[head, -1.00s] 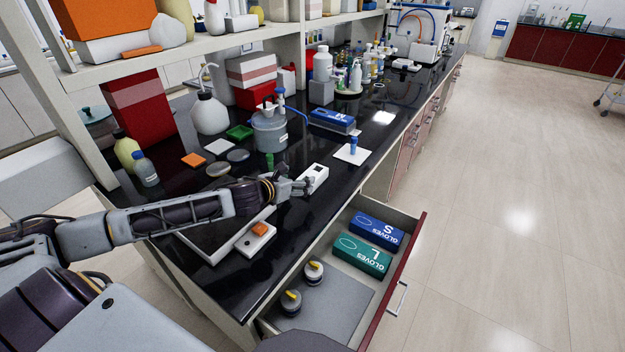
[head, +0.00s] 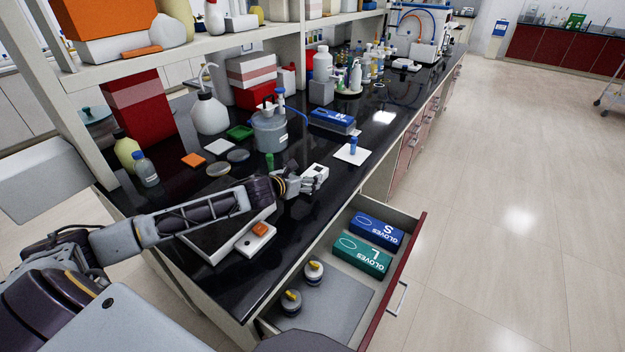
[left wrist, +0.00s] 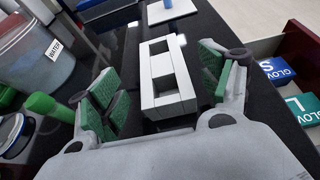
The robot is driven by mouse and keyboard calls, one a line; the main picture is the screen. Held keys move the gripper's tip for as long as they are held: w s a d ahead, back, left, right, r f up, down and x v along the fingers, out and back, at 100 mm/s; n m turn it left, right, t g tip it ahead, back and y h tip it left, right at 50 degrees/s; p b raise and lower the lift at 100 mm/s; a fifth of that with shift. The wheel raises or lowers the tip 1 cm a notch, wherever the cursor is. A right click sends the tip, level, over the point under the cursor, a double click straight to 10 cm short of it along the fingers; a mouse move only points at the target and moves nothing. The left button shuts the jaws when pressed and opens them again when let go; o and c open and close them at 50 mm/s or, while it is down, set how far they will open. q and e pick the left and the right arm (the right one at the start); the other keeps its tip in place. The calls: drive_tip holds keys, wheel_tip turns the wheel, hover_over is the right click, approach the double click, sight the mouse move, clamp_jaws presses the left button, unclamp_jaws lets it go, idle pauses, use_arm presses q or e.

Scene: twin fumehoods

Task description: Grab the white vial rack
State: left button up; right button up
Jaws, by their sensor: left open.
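The white vial rack (left wrist: 168,75) lies on the black bench top, a white block with square openings. In the left wrist view it stands between the open green-padded fingers of my left gripper (left wrist: 160,88), its near end close to the palm. No clear contact with the pads shows. In the head view my left gripper (head: 306,184) is at the rack (head: 316,171) and hides its near part. My right gripper is not in view.
A grey pot (head: 269,132) and a green-capped vial (head: 269,160) stand left of the rack. A white pad (head: 352,155) with a blue item lies beyond it. An open drawer (head: 350,293) with glove boxes (head: 362,254) juts out at the front right.

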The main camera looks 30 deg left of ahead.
sight(312, 174)
use_arm(q)
drive_tip(key=shift+w, duration=0.15)
drive_tip(key=shift+w+d+f, duration=0.2)
drive_tip(key=shift+w+f, duration=0.1)
drive_tip(key=shift+w, duration=0.3)
drive_tip(key=shift+x, duration=1.75)
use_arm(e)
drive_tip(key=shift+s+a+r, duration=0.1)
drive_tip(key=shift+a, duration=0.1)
